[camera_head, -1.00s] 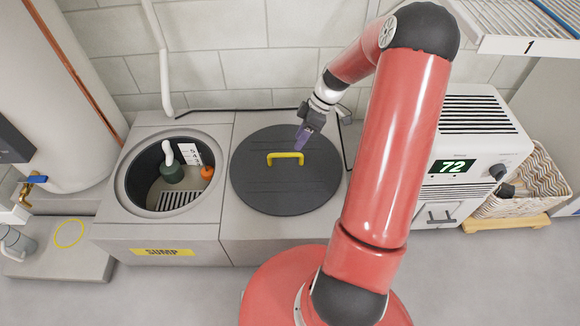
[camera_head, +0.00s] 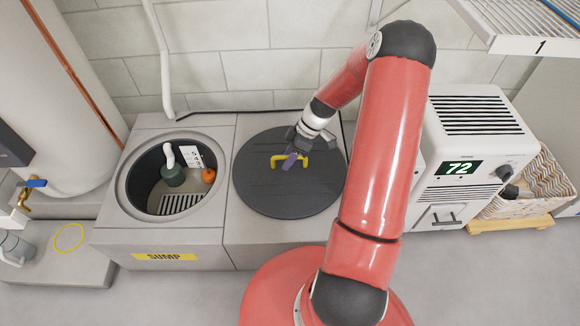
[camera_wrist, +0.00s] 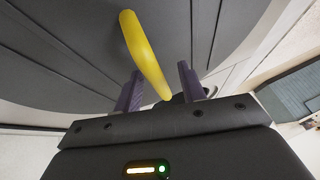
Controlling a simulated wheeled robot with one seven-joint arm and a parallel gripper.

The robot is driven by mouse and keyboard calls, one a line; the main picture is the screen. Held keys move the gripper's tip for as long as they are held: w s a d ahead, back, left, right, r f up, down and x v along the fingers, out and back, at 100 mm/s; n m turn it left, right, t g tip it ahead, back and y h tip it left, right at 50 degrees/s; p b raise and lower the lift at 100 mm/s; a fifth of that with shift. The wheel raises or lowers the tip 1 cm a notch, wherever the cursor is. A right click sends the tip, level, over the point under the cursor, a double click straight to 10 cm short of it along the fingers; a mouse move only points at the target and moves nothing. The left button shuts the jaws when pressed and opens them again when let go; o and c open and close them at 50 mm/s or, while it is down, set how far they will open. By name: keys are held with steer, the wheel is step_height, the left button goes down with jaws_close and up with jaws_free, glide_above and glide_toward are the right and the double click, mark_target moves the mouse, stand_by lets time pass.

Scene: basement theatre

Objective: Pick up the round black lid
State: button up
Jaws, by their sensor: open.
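The round black lid (camera_head: 270,190) lies flat on the grey cabinet top, right of the open sump pit. Its yellow handle (camera_head: 276,162) stands up near its middle. My gripper (camera_head: 290,160) is over the lid at the right part of the handle. In the wrist view the lid (camera_wrist: 60,50) fills the upper left, and the yellow handle (camera_wrist: 145,55) reaches down between the two purple fingers of my gripper (camera_wrist: 160,88). The fingers are apart, one on each side of the handle. Whether either finger touches it I cannot tell.
The open sump pit (camera_head: 125,185) holds a green pump (camera_head: 172,177) and an orange float (camera_head: 208,175). A white dehumidifier (camera_head: 462,150) stands right of my arm, beside a woven basket (camera_head: 545,185). A wire shelf (camera_head: 520,40) hangs at upper right. A block wall is behind.

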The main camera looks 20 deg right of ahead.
steer(key=shift+d, duration=0.1)
jaws_close()
stand_by(1.2)
